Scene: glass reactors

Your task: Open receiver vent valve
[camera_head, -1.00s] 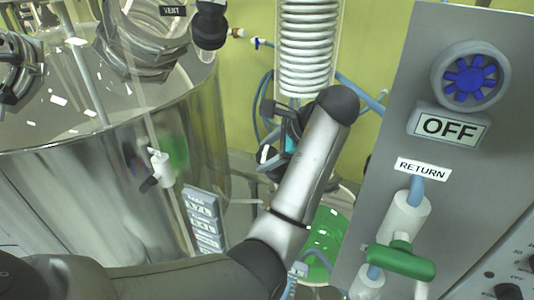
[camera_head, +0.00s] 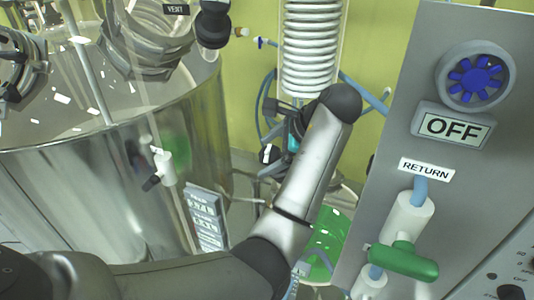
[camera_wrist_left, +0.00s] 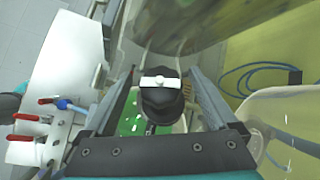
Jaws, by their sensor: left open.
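The valve, a black round body (camera_wrist_left: 161,100) with a white bar handle (camera_wrist_left: 160,82) on top, sits in the middle of the left wrist view. My left gripper (camera_wrist_left: 164,76) is open, with one finger on each side of the valve. I cannot tell whether either finger touches it. In the head view my left gripper (camera_head: 284,130) is at the foot of the coil condenser (camera_head: 312,50), mostly hidden by my own arm. Green liquid in the glass receiver (camera_head: 328,240) shows below it. My right gripper is not in view.
A grey panel with a green-handled RETURN valve (camera_head: 404,261), a blue knob (camera_head: 474,77) and an OFF display (camera_head: 450,128) stands close on the right. A large shiny vessel (camera_head: 90,190) fills the left. Blue hoses (camera_wrist_left: 252,80) run by the yellow wall.

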